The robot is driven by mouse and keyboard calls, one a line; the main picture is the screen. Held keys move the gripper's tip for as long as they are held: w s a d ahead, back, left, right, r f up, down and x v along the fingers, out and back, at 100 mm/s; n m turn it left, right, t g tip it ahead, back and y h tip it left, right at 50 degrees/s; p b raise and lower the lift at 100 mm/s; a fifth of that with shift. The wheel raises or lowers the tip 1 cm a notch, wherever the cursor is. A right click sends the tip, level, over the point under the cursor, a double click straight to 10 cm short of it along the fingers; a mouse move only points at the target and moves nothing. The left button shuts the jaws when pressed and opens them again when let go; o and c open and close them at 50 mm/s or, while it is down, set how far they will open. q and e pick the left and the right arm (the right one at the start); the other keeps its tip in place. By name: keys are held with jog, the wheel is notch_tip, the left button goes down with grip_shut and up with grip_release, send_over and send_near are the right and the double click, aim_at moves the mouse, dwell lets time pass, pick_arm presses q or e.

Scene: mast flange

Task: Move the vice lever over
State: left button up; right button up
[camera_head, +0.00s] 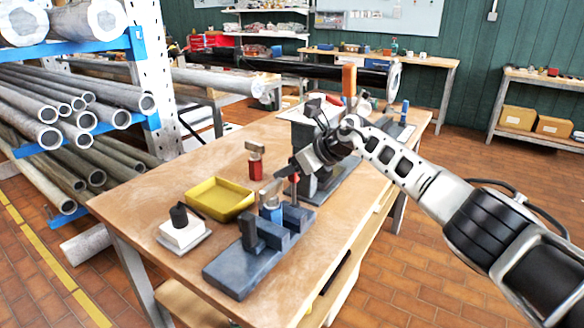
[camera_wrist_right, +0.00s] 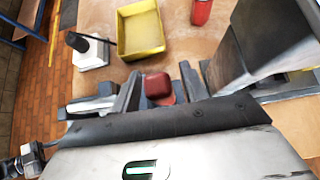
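A thin lever with a red top (camera_head: 294,179) rises at the vice's far right side. My right gripper (camera_head: 294,172) is down at the lever's top. In the right wrist view, the red knob (camera_wrist_right: 158,85) lies between the two dark fingers (camera_wrist_right: 159,74), which stand apart with a gap visible on the right. The lever's lower part is hidden there. My left gripper is not seen.
A tall dark machine (camera_head: 305,140) stands just behind my right gripper. A pipe rack (camera_head: 80,110) is at left.

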jog(key=shift+d, duration=0.15)
jog(key=shift+s+d+r, duration=0.25)
jog(key=shift+d+r, duration=0.1)
jog(key=shift+r, duration=0.05)
jog(key=b+v, duration=0.1)
jog(key=v, duration=1.3)
jog(key=shift+s+d+r+b, duration=0.15)
jog(key=shift+s+r+b, duration=0.1)
jog(key=shift+r+b, duration=0.1)
jog(key=shift+f, duration=0.1)
